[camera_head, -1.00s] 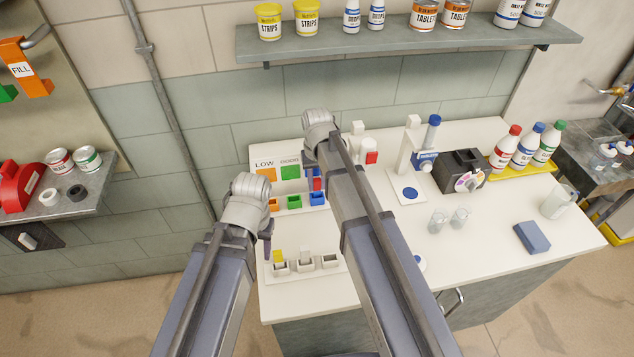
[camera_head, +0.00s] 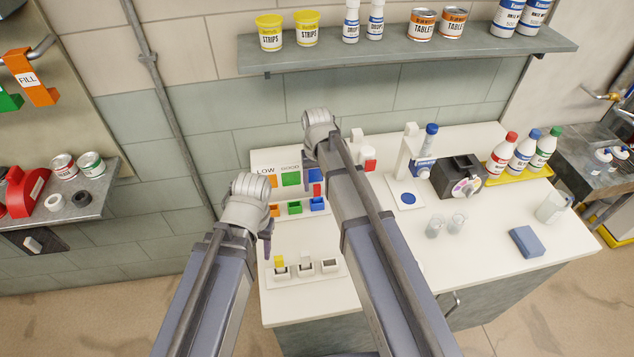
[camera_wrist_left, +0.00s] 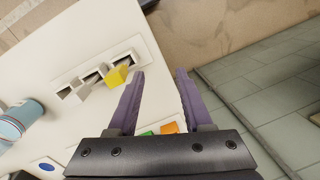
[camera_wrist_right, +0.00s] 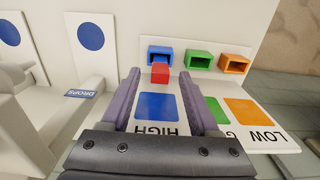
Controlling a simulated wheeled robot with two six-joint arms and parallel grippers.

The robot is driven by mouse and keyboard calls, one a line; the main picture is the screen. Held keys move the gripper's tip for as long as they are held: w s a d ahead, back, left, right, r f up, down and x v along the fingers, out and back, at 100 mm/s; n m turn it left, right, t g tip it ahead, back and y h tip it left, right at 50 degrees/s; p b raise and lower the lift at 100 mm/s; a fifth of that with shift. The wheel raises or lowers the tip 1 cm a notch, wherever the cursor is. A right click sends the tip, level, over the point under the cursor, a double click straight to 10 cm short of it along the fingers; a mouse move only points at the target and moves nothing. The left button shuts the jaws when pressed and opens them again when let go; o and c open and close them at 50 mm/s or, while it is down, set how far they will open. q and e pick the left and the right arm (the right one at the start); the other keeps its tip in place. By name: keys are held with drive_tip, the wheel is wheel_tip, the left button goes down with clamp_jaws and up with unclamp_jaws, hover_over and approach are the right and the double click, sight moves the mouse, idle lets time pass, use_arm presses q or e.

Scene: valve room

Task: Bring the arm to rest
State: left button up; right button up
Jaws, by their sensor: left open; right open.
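My left gripper (camera_head: 266,242) is open and empty, hanging over the white counter (camera_head: 385,270) near the small white slotted tray (camera_head: 306,269). In the left wrist view, a yellow block (camera_wrist_left: 117,75) stands in an end slot, apart from the fingers (camera_wrist_left: 160,74). My right arm reaches toward the sorting board; its gripper is mostly hidden behind the arm in the head view. In the right wrist view, its fingers (camera_wrist_right: 160,92) are open over the blue HIGH square (camera_wrist_right: 156,106). A red block (camera_wrist_right: 160,73) sticks up from the blue bin (camera_wrist_right: 162,54), just beyond the fingertips.
Green (camera_head: 294,208) and orange (camera_head: 274,211) bins sit beside the blue one. A microscope-like device (camera_head: 416,155), a black box (camera_head: 459,175), beakers (camera_head: 445,225), bottles (camera_head: 521,152) and a blue sponge (camera_head: 526,241) stand to the right. A shelf (camera_head: 405,52) hangs above.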

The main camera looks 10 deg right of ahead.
wheel_tip(320, 180, up, 5)
drive_tip(key=p, duration=0.4)
use_arm(q)
wheel_tip(320, 180, up, 5)
drive_tip(key=shift+s+f, duration=0.1)
use_arm(e)
drive_tip(key=shift+f, duration=0.15)
